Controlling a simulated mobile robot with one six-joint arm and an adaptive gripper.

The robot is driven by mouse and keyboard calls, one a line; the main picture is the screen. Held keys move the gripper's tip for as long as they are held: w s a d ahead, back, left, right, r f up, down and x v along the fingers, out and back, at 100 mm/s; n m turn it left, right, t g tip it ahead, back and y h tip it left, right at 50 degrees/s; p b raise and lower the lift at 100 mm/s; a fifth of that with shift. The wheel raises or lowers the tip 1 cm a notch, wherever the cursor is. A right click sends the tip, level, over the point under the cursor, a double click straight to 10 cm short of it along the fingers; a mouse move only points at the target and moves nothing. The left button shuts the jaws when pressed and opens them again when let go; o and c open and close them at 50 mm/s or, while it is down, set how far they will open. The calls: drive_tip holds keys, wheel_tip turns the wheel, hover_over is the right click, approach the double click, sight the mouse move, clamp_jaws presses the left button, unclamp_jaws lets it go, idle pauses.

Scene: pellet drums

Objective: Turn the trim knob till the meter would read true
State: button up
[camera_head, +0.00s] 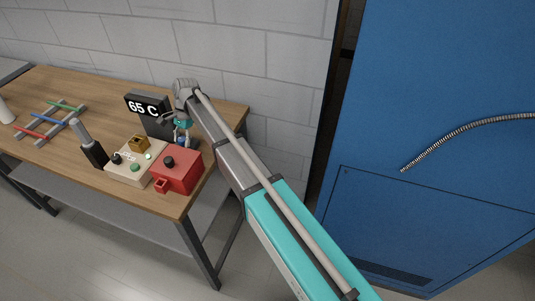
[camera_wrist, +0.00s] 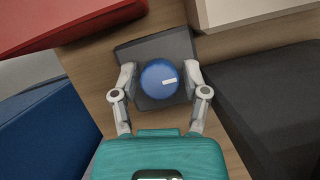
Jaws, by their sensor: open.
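A black display (camera_head: 147,105) behind reads 65 C.
A red box (camera_head: 180,178) with a black knob and a beige box (camera_head: 133,165) with buttons stand close in front. A dark handled tool (camera_head: 93,150) and a rack of coloured rods (camera_head: 48,120) are farther left on the wooden table (camera_head: 60,165). A blue cabinet (camera_head: 440,90) stands right.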

drive_tip(key=m+t, duration=0.1)
drive_tip(key=m, duration=0.2)
drive_tip(key=shift+s+y, duration=0.1)
drive_tip(key=shift+y, duration=0.3)
drive_tip(key=shift+w+d+r+p, duration=0.1)
drive_tip(key=shift+w+r+p, duration=0.1)
drive_tip(key=shift+r+p, duration=0.45)
drive_tip(key=p+v, duration=1.2)
drive_tip(key=v, duration=0.1)
drive_tip(key=s+d+f+n+b, duration=0.2)
drive_tip(key=d+f+b, duration=0.3)
drive_tip(key=d, duration=0.3)
drive_tip(key=s+d+f+n+t+h+b, duration=0.1)
drive_tip(key=s+d+f+b, duration=0.3)
drive_tip(key=d, duration=0.5)
drive_tip(key=s+d+f+n+t+h+b, duration=0.1)
drive_tip(key=s+d+f+n+b, duration=0.2)
drive_tip(key=d, duration=0.6)
wheel_tip(320, 180, down, 4)
drive_tip(key=b, duration=0.2)
drive_tip(key=shift+s+b, duration=0.3)
drive_tip(key=shift+s, duration=0.05)
drive_tip(key=shift+r, duration=0.1)
drive_tip(key=s+d+n+h, duration=0.1)
drive_tip(key=s+d+n, duration=0.3)
drive_tip(key=s+d, duration=0.6)
drive_tip(key=d, duration=0.2)
drive_tip(key=shift+s+d+t+h, duration=0.2)
drive_tip(key=shift+d+t+h, duration=0.1)
drive_tip(key=shift+d+t, duration=0.1)
